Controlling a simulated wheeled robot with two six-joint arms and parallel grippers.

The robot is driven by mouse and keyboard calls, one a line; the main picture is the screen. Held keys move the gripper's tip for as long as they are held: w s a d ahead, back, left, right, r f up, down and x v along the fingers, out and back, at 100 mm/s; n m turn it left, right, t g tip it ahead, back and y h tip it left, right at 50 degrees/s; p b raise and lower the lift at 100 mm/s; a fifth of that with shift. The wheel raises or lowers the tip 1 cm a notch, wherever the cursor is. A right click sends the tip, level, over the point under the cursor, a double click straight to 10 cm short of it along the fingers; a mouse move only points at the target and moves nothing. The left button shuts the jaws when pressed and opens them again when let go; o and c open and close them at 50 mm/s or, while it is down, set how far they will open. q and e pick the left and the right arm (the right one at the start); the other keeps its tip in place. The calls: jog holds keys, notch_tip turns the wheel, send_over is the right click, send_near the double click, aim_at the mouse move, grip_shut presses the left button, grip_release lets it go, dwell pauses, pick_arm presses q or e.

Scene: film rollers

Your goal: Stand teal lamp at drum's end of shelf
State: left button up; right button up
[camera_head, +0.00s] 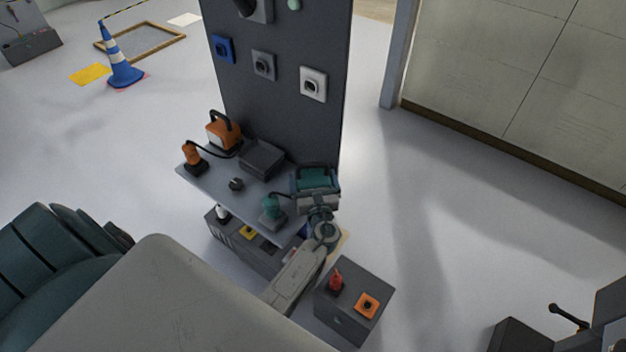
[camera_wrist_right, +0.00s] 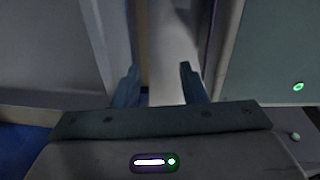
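The teal lamp (camera_head: 271,206) stands upright on a dark base near the front right of the grey shelf (camera_head: 217,184), with a dark curved part above it. An orange body with a black handle (camera_head: 223,131) stands at the shelf's far left; I cannot tell whether it is the drum. My left gripper (camera_head: 314,180) is at the shelf's right end, to the right of the teal lamp and seemingly apart from it. Its fingers are hidden. My right gripper (camera_wrist_right: 158,85) shows in the right wrist view, open and empty, its two fingers apart.
A dark panel (camera_head: 285,75) rises behind. A grey box (camera_head: 353,303) with red and orange parts stands in front at right. Open floor lies farther right.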

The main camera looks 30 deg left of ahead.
pick_arm(q)
jog(key=shift+r, duration=0.3)
jog(key=b+v, duration=0.2)
jog(key=v, duration=0.5)
jog(key=shift+s, duration=0.15)
jog(key=shift+d+f, duration=0.15)
